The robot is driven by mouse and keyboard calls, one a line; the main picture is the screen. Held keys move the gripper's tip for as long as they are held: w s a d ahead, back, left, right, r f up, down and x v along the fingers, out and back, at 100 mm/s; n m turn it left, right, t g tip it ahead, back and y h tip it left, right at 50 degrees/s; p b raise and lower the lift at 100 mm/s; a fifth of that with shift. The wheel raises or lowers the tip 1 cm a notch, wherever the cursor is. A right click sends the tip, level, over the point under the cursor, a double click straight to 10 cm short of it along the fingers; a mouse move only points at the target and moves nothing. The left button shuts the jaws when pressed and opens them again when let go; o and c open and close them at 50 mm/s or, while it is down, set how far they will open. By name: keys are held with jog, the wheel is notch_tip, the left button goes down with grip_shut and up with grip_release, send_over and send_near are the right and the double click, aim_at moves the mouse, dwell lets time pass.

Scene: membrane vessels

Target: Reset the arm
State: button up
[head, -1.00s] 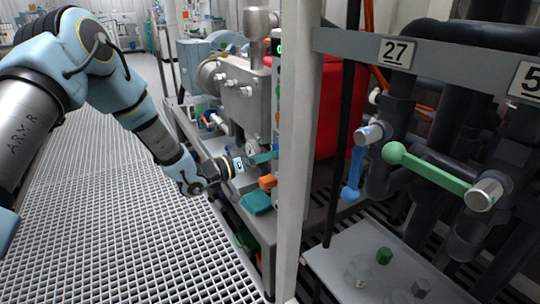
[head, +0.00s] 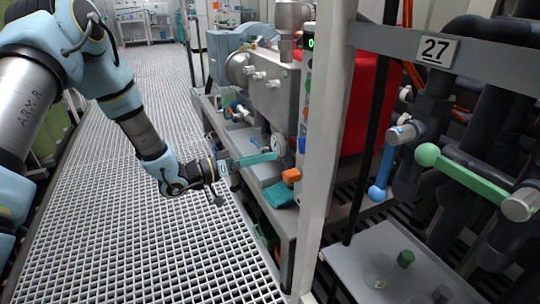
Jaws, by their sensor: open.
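My arm (head: 147,130) reaches down from the upper left over the grating. It is bent at the elbow, and its wrist is beside the left edge of the equipment skid. My gripper (head: 226,178) is open, small in the picture and partly unclear. A flat teal bar (head: 257,159) shows just beyond the wrist. I cannot tell whether it touches my gripper or only lies behind it.
A pale upright post (head: 318,150) stands right of the skid (head: 270,220). The grating (head: 130,240) is clear.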

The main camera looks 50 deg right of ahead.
dwell(0.5)
jog(key=w+a+n+t+y, duration=0.5)
jog(key=w+a+t, duration=0.65)
jog(key=w, duration=0.75)
jog(key=w+a+r+n+y, duration=0.1)
jog(key=w+a+n+y, duration=0.15)
jog(key=a, duration=0.75)
jog(key=w+a+r+n+y, duration=0.1)
jog(key=a+y, duration=0.3)
jog(key=a, duration=0.5)
jog(key=s+a+r+n+g+y, duration=0.2)
jog(key=s+a+n+y, duration=0.1)
jog(key=s+a, duration=0.55)
jog(key=s+a+r+n+g+y, duration=0.1)
jog(key=s+a+r+n+y, duration=0.3)
jog(key=a, duration=0.8)
notch_tip(320, 180, up, 20)
jog(key=s+h+p, duration=0.2)
jog(key=p, duration=2)
jog(key=shift+m, duration=0.35)
